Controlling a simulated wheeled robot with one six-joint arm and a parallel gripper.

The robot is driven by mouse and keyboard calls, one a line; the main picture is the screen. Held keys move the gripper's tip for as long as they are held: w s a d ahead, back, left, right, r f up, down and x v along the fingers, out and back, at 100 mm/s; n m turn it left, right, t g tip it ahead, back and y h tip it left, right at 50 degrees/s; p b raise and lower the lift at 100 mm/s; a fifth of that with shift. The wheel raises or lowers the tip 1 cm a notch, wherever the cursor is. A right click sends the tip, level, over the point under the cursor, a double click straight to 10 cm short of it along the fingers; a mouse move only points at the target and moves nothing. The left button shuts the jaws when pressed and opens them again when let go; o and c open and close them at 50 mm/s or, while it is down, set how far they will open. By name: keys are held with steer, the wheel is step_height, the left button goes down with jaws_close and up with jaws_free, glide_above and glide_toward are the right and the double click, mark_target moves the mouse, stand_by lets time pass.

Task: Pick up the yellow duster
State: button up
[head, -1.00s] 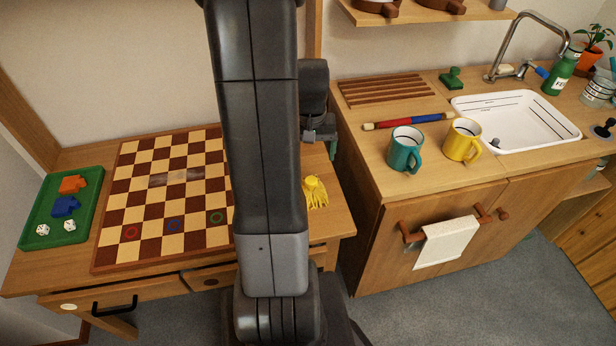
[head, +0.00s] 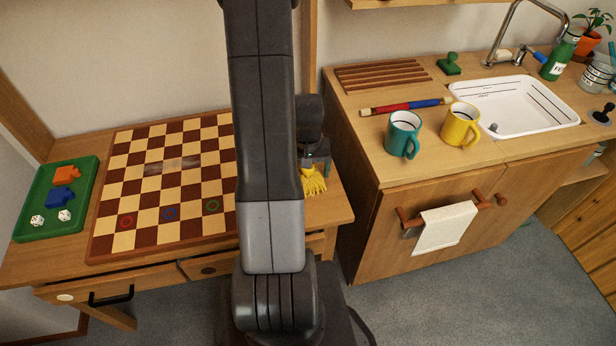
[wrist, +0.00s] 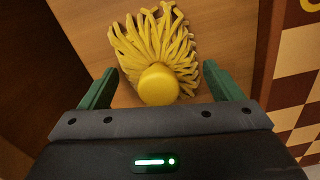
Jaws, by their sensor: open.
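The yellow duster (head: 314,182) lies on the wooden table to the right of the checkered board in the head view. In the wrist view the duster (wrist: 158,50) shows its strands pointing away and its round yellow knob (wrist: 158,86) nearest my gripper. My gripper (wrist: 160,84) is open, with one green finger on each side of the knob. Whether the fingers touch it or are at its height cannot be told. In the head view my arm hides part of the table, and my gripper (head: 318,160) is just above and behind the duster.
The checkered board (head: 140,200) lies left of my arm, with a green tray (head: 28,200) beyond it. The counter on the right holds a teal mug (head: 403,135), a yellow mug (head: 460,125) and a white sink (head: 540,95). A gap separates table and counter.

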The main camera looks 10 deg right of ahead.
steer(key=shift+f, duration=0.5)
steer(key=c, duration=1.1)
step_height(320, 180, up, 10)
steer(key=shift+r+p, duration=0.1)
steer(key=shift+p, duration=0.45)
steer(key=shift+o, duration=0.6)
